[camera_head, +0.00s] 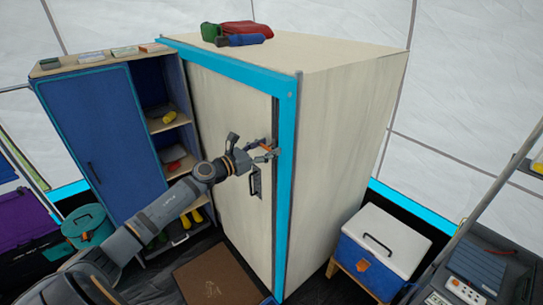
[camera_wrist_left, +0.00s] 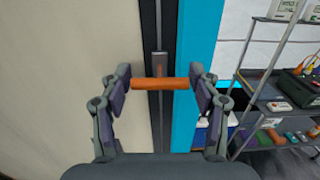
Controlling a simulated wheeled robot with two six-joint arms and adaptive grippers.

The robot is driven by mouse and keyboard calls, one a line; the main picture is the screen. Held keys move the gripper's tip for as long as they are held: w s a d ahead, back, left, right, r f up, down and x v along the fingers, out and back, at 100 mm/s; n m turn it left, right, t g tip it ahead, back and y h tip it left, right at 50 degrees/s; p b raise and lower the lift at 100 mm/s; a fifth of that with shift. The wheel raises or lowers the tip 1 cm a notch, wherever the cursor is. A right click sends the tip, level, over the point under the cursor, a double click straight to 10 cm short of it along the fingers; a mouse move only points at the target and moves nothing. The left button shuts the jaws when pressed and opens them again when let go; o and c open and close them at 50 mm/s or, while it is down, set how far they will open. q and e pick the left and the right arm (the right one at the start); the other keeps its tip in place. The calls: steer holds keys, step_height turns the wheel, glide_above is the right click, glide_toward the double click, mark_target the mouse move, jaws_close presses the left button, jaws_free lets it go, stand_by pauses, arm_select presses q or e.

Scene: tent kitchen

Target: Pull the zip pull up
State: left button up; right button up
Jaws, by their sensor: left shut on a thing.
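The zip pull (camera_wrist_left: 160,84) is an orange bar lying crosswise over a dark vertical zip strip (camera_wrist_left: 158,28) in the left wrist view. My left gripper (camera_head: 268,151) is at the right edge of the tall cream cabinet-like front, at about mid height. Its two fingers press on the two ends of the orange bar, so it is shut on the zip pull. In the head view only a small bit of orange shows between the fingers. My right gripper is out of view.
The cream front (camera_head: 228,120) has a bright blue frame (camera_head: 285,200) and a dark handle (camera_head: 255,182). A blue cupboard (camera_head: 100,140) with open shelves stands left. A cooler box (camera_head: 380,245) stands right. A brown mat (camera_head: 218,280) lies on the floor.

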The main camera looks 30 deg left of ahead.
mark_target(276, 115)
arm_select(q)
steer(key=shift+r, duration=0.25)
steer(key=o, duration=1.7)
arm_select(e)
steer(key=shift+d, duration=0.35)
arm_select(q)
steer(key=shift+f, duration=0.1)
step_height(276, 115, up, 10)
steer(key=shift+r, duration=0.1)
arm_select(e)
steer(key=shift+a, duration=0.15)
